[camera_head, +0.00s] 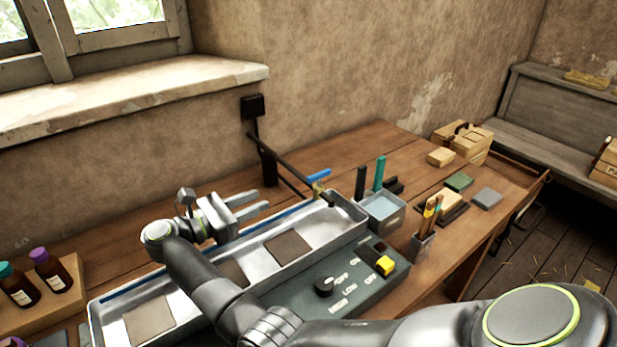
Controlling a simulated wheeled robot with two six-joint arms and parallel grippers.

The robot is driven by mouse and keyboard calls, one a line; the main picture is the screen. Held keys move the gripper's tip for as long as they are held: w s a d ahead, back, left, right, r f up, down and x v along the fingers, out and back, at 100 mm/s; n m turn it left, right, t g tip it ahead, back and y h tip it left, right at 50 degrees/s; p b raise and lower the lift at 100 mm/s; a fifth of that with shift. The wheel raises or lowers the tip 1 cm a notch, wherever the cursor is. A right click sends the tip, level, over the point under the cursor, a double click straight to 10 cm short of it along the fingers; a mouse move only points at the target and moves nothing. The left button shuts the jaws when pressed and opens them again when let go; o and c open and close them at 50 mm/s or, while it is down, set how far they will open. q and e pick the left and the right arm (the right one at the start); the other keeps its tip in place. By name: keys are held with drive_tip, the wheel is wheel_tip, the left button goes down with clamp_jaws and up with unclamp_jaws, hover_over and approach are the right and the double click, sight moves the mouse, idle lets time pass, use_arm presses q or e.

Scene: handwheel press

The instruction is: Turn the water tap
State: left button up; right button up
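The water tap (318,188) is a small brass fitting over the far right end of a long metal trough (340,228). A blue lever (318,175) shows at its top, pointing to the right. My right gripper (263,201) hangs above the trough, left of the tap. Its two fingers point right towards the tap, with a gap between them and nothing held. The fingertips look apart from the tap and the lever. My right arm reaches in from the lower right and hides part of the trough. My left gripper is not in view.
Dark pipes run from a black wall box (253,106) towards the tap. A control box (345,285) with a knob and yellow switch stands in front of the trough. A grey bin (383,212) and a brush cup (422,246) stand right. Bottles (50,272) stand left.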

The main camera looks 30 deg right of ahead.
sight(307, 178)
drive_tip(key=d+p, duration=0.2)
drive_tip(key=d, duration=0.3)
drive_tip(key=d+p, duration=0.2)
drive_tip(key=d, duration=0.3)
drive_tip(key=w+d+p, duration=0.1)
drive_tip(key=d+p, duration=0.2)
drive_tip(key=d, duration=0.2)
drive_tip(key=shift+r, duration=0.2)
drive_tip(key=shift+d+f, duration=0.1)
drive_tip(key=shift+d, duration=0.35)
clamp_jaws()
